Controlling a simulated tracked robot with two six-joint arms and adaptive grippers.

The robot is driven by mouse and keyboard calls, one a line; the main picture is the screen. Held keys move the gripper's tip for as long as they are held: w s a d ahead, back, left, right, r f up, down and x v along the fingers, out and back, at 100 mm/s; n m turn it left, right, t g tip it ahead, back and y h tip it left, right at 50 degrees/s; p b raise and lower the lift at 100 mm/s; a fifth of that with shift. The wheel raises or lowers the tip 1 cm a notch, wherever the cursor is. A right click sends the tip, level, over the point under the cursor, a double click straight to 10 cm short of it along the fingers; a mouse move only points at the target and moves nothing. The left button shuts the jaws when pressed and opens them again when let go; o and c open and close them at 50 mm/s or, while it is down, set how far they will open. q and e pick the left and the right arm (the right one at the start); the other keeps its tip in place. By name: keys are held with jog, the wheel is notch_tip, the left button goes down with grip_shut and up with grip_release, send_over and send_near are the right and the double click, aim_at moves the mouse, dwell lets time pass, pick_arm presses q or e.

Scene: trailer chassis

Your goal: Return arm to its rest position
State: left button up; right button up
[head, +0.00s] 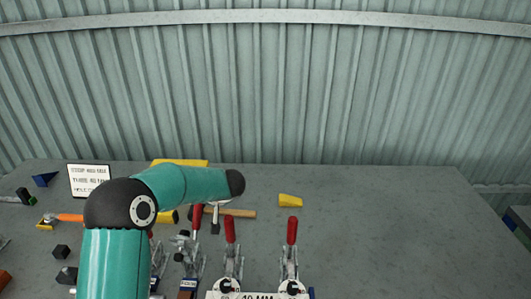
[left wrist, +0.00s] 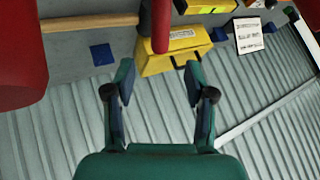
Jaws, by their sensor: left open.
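My left arm (head: 180,187) comes in from the lower left in the head view, bends at a black elbow and reaches right above the table. My left gripper (left wrist: 158,82) shows in the left wrist view with its two green-and-dark fingers spread apart. Nothing is between the fingers. A yellow box (left wrist: 175,55) and a red clamp handle (left wrist: 161,25) lie beyond the fingertips. I cannot make out the left gripper's fingers in the head view. My right gripper is in neither view.
The grey table (head: 400,220) is clear on the right. Toggle clamps with red handles (head: 292,230) stand up at the front middle. A wooden-handled hammer (head: 235,212) and a yellow block (head: 290,200) lie behind them. A white sign (head: 88,179) stands at the left. A corrugated wall (head: 300,90) rises behind.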

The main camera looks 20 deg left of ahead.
aim_at(198, 205)
pick_arm(q)
jog(key=x, duration=1.1)
jog(key=shift+w+a+f, duration=0.15)
jog(key=shift+w, duration=0.15)
